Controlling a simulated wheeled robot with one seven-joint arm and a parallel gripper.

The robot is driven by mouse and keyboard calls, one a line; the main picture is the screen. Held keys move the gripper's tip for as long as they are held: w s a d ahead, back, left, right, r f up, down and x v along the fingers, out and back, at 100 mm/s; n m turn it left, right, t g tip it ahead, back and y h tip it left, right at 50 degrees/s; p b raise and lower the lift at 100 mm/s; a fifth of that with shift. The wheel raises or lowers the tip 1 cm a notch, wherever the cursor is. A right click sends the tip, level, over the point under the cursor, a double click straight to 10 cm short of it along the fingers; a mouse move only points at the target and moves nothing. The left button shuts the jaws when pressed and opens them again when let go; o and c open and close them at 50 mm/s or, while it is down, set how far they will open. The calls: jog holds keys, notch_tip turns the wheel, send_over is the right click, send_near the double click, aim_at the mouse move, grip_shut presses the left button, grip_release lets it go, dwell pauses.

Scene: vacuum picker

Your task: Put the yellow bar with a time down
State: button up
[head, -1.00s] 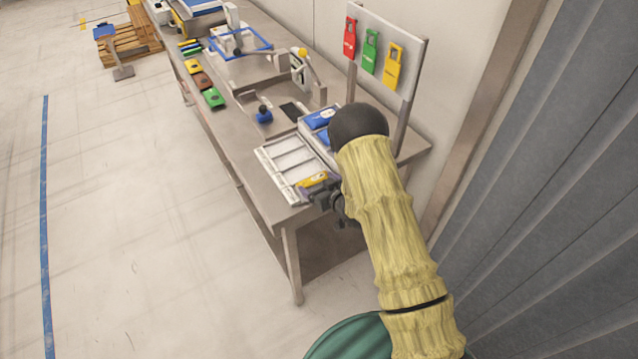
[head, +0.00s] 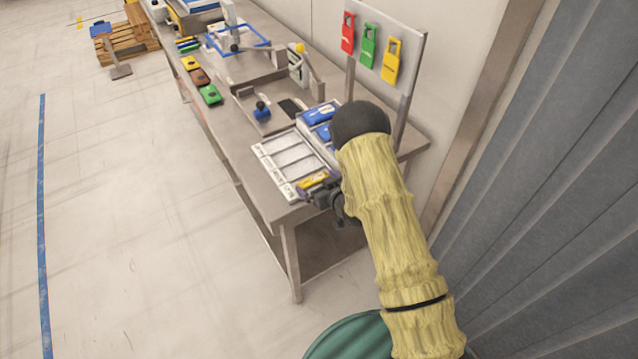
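A yellow bar (head: 313,180) with a small pale mark is at the near right corner of the white slotted tray (head: 268,167) on the bench. Whether the mark is a time is too small to read. My gripper (head: 318,193), dark grey, is right at the bar, on its near side. My arm's wrist hides part of it, so I cannot tell whether the fingers are shut on the bar or whether the bar rests on the tray. The tray's other slots look pale and empty.
Blue packs (head: 320,115) lie behind the tray, partly hidden by my arm. A board (head: 411,60) with red, green and yellow tags stands at the back right. A blue-knobbed tool (head: 262,111) and coloured blocks (head: 210,95) are farther along the bench (head: 240,150).

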jog(key=shift+r+p, duration=0.75)
jog(key=b+v, duration=0.4)
jog(key=v, duration=0.7)
jog(key=shift+s+d, duration=0.3)
